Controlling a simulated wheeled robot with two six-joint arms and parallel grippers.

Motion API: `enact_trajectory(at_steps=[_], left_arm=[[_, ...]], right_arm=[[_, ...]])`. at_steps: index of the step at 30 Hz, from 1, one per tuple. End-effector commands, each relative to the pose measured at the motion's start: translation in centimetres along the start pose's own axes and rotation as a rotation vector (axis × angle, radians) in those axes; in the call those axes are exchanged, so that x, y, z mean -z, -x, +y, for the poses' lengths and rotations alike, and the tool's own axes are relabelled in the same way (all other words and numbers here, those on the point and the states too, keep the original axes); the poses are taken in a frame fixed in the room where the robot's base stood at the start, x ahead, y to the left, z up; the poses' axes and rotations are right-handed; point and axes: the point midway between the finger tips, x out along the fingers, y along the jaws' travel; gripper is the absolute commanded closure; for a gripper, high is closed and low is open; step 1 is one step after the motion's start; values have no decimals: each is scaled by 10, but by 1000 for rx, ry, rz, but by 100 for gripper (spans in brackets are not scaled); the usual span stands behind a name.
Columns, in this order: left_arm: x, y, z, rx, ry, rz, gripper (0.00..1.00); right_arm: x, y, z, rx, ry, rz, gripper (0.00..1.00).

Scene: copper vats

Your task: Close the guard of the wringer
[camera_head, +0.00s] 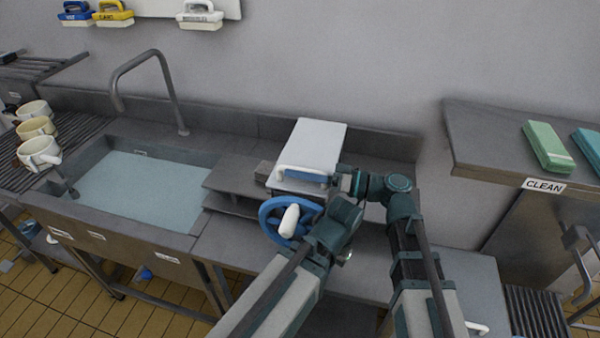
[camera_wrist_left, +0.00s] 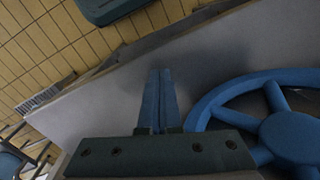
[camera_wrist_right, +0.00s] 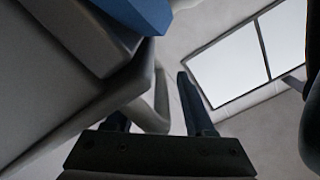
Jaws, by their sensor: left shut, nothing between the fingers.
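The wringer stands on the metal counter right of the sink. Its white guard (camera_head: 318,140) is a panel with a pale bar handle (camera_head: 296,169) along its near edge; I cannot tell how far it is open. A blue handwheel (camera_head: 268,216) with a white knob is on the front, also in the left wrist view (camera_wrist_left: 291,135). My right gripper (camera_head: 312,178) is at the handle, fingers apart; the right wrist view shows a grey curved bar (camera_wrist_right: 161,98) between them. My left gripper (camera_wrist_left: 158,75) is shut and empty beside the wheel; my arm hides it in the head view.
A water-filled sink (camera_head: 145,182) with a tall tap (camera_head: 168,80) lies left of the wringer. Mugs (camera_head: 38,150) stand on the left drainer. At right, a raised metal shelf marked CLEAN (camera_head: 490,150) holds a green sponge (camera_head: 548,147). A wall rises behind the counter.

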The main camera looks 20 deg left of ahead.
Motion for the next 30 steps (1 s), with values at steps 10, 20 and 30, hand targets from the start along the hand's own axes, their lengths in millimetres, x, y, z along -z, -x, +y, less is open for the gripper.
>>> enact_trajectory(at_steps=[10, 20, 30], left_arm=[[0, 1, 0, 0, 0, 0, 100], [0, 1, 0, 0, 0, 0, 100], [0, 0, 0, 0, 0, 0, 100]], right_arm=[[2, 0, 0, 1, 0, 4, 50], [3, 14, 1, -2, 0, 7, 50], [3, 86, 1, -3, 0, 8, 50]])
